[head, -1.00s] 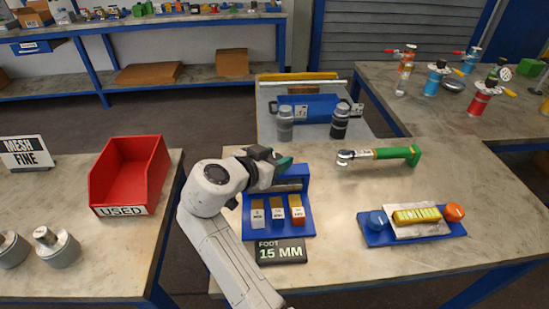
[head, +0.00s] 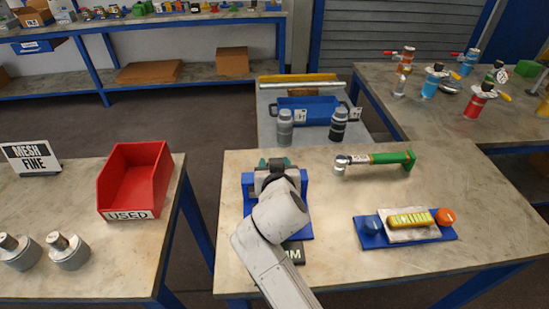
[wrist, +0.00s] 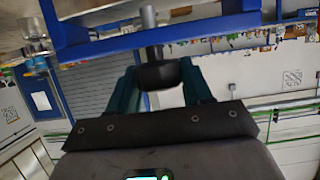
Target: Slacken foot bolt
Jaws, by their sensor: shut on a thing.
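My gripper (head: 275,164) is at the far side of the blue stand (head: 248,190) on the middle bench. In the wrist view its teal fingers are shut on a dark cylindrical piece (wrist: 157,72). A grey shaft (wrist: 148,18) rises from that piece past a blue frame (wrist: 190,37). I cannot tell whether this piece is the foot bolt. The stand is largely hidden behind my arm, and so are its labelled blocks. A green-handled ratchet tool (head: 385,158) lies apart, to the right.
A blue tray (head: 372,238) holds a yellow bar between blue and orange knobs. A red bin marked USED (head: 135,180) is on the left bench. Bench surface between stand and tray is clear.

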